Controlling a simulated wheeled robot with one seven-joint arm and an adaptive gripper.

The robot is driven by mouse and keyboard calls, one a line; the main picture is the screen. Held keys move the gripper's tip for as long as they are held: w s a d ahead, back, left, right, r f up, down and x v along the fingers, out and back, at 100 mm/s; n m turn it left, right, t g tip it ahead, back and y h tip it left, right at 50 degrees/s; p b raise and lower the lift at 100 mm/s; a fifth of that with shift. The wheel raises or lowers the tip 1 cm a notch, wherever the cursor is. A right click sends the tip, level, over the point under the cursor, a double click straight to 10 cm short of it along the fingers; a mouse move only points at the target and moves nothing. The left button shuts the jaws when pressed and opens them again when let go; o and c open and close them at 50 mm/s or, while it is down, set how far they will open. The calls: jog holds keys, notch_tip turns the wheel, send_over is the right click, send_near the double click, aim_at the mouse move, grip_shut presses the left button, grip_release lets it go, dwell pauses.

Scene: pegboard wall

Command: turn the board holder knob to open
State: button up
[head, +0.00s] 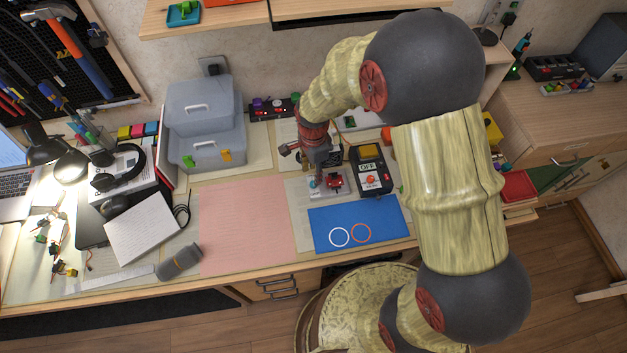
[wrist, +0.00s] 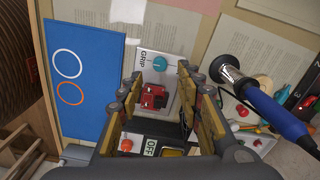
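The board holder is a light plate marked GRIP, with a round teal knob (wrist: 159,63) and a red clamp block (wrist: 154,96) in the wrist view. In the head view the red clamp block (head: 335,182) shows beside my gripper (head: 318,178), and the knob is small and partly covered there. My gripper (wrist: 162,76) is open, its two fingers spread left and right of the red block in the wrist view. The teal knob lies just beyond the fingertips, between their lines. No contact with it is visible.
A blue mat (head: 358,224) with two rings lies in front of the holder. A black and yellow box marked OFF (head: 371,172) stands to its right. A blue-handled tool (wrist: 262,100) lies close to the right finger. A pink mat (head: 245,225) to the left is clear.

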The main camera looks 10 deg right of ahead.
aim_at(313, 183)
notch_tip(313, 183, down, 6)
jog(key=shift+r+b, duration=0.1)
jog(key=shift+b, duration=0.55)
jog(key=shift+c, duration=1.4)
grip_shut()
